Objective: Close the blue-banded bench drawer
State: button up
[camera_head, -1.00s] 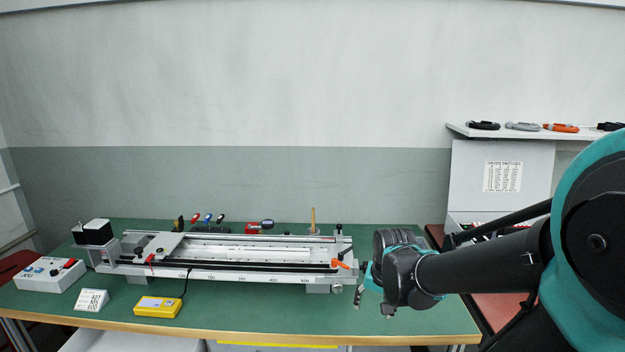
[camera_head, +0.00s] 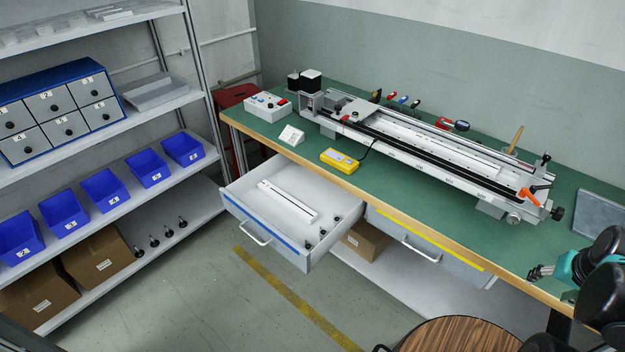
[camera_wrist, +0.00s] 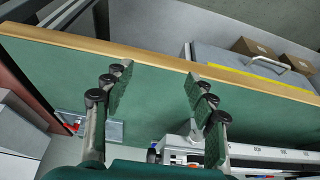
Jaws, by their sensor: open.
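The blue-banded drawer (camera_head: 267,237) stands pulled out from under the left part of the bench in the head view. It has a white handle (camera_head: 249,233) on its front and holds a long pale bar (camera_head: 287,201) and several small dark-tipped parts. My gripper (camera_head: 537,273) is at the lower right of the head view, by the bench's right end and far from the drawer. In the wrist view my gripper (camera_wrist: 158,88) has its fingers spread, with nothing between them and the green bench top below. The blue-banded drawer is not visible in the wrist view.
A yellow-banded drawer (camera_head: 432,249) beside it is closed. A rail gantry (camera_head: 430,155) lies along the green bench (camera_head: 375,187). A round wooden stool (camera_head: 455,335) stands in front. Shelves with blue bins (camera_head: 105,190) stand left. Floor before the open drawer is clear.

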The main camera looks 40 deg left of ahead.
aim_at(280, 228)
jog(key=u, duration=2.25)
